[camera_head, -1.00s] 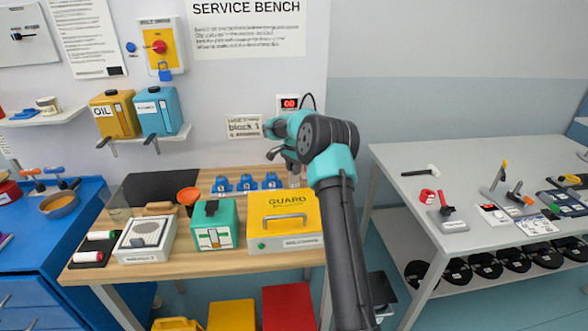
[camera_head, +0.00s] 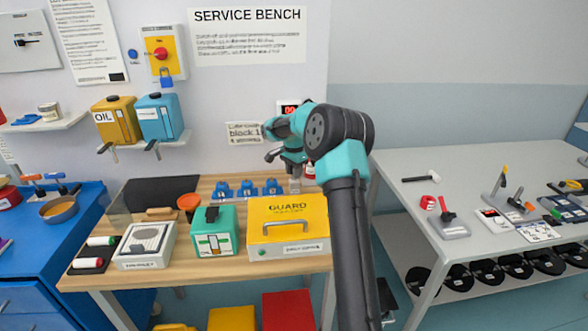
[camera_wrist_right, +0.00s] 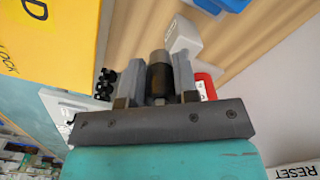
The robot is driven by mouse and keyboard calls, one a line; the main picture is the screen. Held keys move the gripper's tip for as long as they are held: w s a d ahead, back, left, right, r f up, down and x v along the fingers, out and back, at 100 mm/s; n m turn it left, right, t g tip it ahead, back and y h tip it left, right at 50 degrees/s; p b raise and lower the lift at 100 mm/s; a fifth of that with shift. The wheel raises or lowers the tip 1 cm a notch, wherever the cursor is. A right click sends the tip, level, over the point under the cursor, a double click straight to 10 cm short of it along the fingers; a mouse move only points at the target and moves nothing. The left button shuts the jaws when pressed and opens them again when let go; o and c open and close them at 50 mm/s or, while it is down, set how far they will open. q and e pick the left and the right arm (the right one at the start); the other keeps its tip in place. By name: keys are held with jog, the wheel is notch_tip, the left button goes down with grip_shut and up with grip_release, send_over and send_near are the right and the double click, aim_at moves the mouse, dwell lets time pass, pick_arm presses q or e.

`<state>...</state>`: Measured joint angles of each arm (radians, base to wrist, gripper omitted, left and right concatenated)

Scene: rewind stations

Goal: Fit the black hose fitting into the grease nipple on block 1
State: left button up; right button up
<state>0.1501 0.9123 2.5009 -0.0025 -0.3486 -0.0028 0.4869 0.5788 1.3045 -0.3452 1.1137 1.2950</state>
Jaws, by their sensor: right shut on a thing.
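My right gripper (camera_head: 294,180) hangs above the right back of the wooden bench, beside the blue blocks. In the right wrist view my right gripper (camera_wrist_right: 158,80) is shut on the black hose fitting (camera_wrist_right: 160,79), a dark cylinder with a grey end between the two fingers. Three small blue blocks (camera_head: 245,188) stand in a row at the back of the bench, left of the gripper. Their numbers and grease nipples are too small to make out clearly. Part of a blue thing (camera_wrist_right: 222,4) shows at the top of the wrist view. My left gripper is not in view.
The yellow GUARD box (camera_head: 288,231) stands in front of the gripper; a green box (camera_head: 214,236) is left of it. In the wrist view, a white part (camera_wrist_right: 185,36) and a red part (camera_wrist_right: 206,86) are close to the fingers.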

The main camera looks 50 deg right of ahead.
jog(key=s+a, duration=0.2)
jog(key=a, duration=0.1)
jog(key=s+a, duration=0.3)
jog(key=s+a+r, duration=0.1)
jog(key=s+a, duration=0.1)
jog(key=a, duration=0.1)
jog(key=shift+s, duration=0.4)
jog(key=shift+w, duration=0.1)
